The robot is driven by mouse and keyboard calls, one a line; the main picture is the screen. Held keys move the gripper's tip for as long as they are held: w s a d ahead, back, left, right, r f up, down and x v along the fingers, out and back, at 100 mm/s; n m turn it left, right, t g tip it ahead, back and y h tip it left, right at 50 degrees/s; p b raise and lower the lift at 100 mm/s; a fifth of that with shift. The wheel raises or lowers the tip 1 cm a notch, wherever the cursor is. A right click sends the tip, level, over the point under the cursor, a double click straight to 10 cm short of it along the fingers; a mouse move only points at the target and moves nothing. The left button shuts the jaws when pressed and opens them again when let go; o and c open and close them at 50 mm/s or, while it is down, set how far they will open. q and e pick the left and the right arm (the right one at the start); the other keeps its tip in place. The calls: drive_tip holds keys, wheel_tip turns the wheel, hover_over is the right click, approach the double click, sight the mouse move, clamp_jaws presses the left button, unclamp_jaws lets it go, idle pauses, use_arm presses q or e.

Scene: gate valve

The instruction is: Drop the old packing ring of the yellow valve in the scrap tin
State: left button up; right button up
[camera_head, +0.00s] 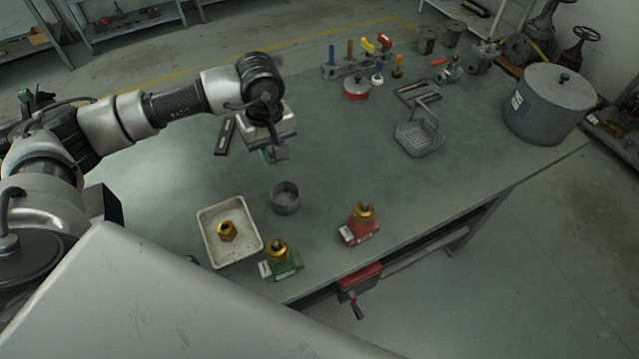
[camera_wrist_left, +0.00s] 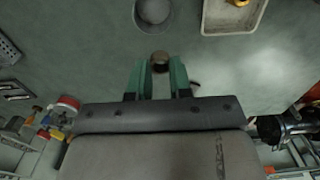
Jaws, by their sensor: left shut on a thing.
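My left gripper (camera_head: 272,155) is above the bench, behind the scrap tin in the head view. In the left wrist view its green fingers (camera_wrist_left: 160,78) are shut on a small brown round piece (camera_wrist_left: 160,62), which looks like the packing ring. The scrap tin, a round grey open can (camera_head: 285,198), stands on the bench apart from the gripper; it also shows in the wrist view (camera_wrist_left: 154,12). A red valve (camera_head: 360,225) and a green valve (camera_head: 282,262), both with brass tops, stand near the front edge. I make out no yellow valve body. My right gripper is out of view.
A white tray (camera_head: 205,232) with a brass nut (camera_head: 227,231) lies left of the tin. A wire basket (camera_head: 418,138), tool rack (camera_head: 345,68), red tin (camera_head: 357,90) and large lidded pot (camera_head: 545,110) stand farther back or right. The bench between tin and basket is clear.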

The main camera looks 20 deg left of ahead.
use_arm(q)
wheel_tip(320, 180, down, 6)
drive_tip(key=b, duration=0.2)
drive_tip(key=shift+s+a+b, duration=0.15)
drive_tip(key=shift+b, duration=0.15)
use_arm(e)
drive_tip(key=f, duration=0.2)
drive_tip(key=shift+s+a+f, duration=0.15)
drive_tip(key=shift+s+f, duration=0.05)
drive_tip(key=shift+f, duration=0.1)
use_arm(q)
drive_tip(key=o, duration=0.8)
drive_tip(key=shift+r, duration=0.1)
wheel_tip(320, 180, up, 11)
drive_tip(key=b, duration=0.1)
drive_tip(key=shift+f+b, duration=0.2)
drive_tip(key=shift+b, duration=0.2)
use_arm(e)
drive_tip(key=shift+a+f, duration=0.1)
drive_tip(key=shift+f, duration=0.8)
